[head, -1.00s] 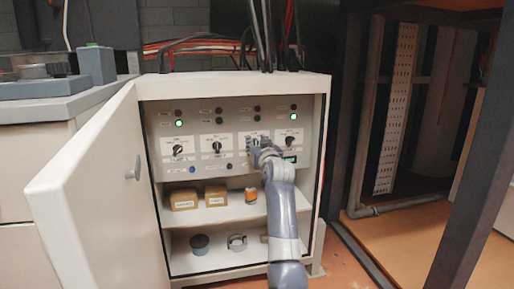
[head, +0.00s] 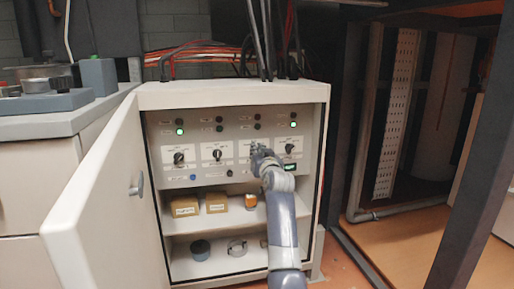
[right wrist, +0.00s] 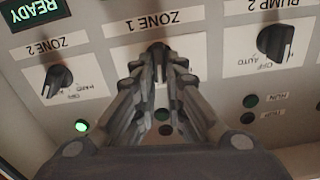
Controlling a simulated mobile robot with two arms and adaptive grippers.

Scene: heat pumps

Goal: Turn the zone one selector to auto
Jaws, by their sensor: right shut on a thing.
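The zone 1 selector (right wrist: 160,52) is a dark knob on a white plate labelled ZONE 1, seen upside down in the right wrist view. My right gripper (right wrist: 160,70) is shut on this knob, with a finger on each side. The fingers hide most of the knob and the plate's lower markings, so its position cannot be read. In the head view my right gripper (head: 260,153) reaches into the open cabinet and covers the zone 1 selector, third from the left in the row. My left gripper is not in view.
The zone 2 selector (right wrist: 58,78) and pump 2 selector (right wrist: 275,42) flank the gripper closely. A green lamp (right wrist: 81,126) is lit by zone 2. The cabinet door (head: 110,190) stands open at left. Boxes (head: 185,206) sit on the shelf below the panel.

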